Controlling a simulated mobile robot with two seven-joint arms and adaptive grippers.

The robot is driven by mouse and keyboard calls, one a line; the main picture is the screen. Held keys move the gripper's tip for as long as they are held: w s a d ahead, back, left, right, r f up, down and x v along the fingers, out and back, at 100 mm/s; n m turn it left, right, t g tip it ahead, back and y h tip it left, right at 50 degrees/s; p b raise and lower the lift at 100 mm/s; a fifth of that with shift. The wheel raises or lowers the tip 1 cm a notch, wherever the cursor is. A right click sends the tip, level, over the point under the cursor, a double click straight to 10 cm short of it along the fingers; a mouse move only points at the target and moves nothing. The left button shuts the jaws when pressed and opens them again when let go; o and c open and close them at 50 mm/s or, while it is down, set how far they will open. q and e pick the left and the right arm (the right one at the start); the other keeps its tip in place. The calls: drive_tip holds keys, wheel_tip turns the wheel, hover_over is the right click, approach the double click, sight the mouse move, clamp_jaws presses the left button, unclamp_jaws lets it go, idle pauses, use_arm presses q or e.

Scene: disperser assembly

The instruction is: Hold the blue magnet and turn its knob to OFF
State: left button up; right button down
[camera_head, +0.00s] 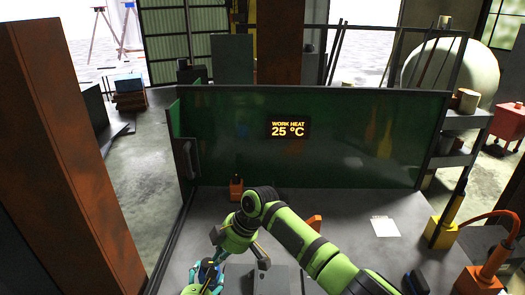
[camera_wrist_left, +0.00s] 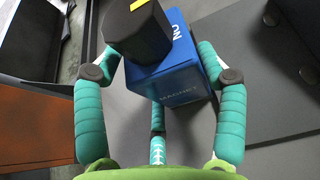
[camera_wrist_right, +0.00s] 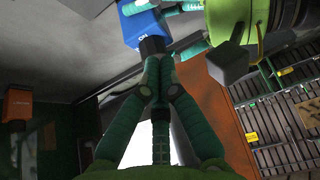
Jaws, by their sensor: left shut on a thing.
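The blue magnet (camera_wrist_left: 185,75) is a blue box with white lettering and a black knob (camera_wrist_left: 140,30) with a yellow mark. My left gripper (camera_wrist_left: 160,80) is shut on the box, teal fingers on its sides. In the right wrist view the magnet (camera_wrist_right: 140,25) shows at the top, the knob (camera_wrist_right: 152,45) facing me. My right gripper (camera_wrist_right: 156,62) has its fingers drawn together in front of the knob. No right finger shows on the knob in the left wrist view; contact is unclear. In the head view the right gripper (camera_head: 213,262) mostly covers the magnet (camera_head: 207,271).
The grey table (camera_head: 345,215) has a green back panel (camera_head: 350,140) with a temperature display (camera_head: 288,127). A white paper (camera_head: 384,227) lies at right, near a yellow-based tool (camera_head: 440,233) and an orange-based device (camera_head: 480,280). A small orange object (camera_head: 236,188) stands near the back.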

drive_tip(key=shift+f, duration=1.55)
drive_tip(key=shift+w+a, duration=0.15)
drive_tip(key=shift+w, duration=0.05)
drive_tip(key=shift+s+d, duration=0.1)
drive_tip(key=shift+d, duration=0.1)
wheel_tip(320, 180, up, 6)
drive_tip(key=shift+d, duration=0.2)
wheel_tip(320, 180, down, 6)
drive_tip(key=shift+a, duration=0.2)
idle(0.5)
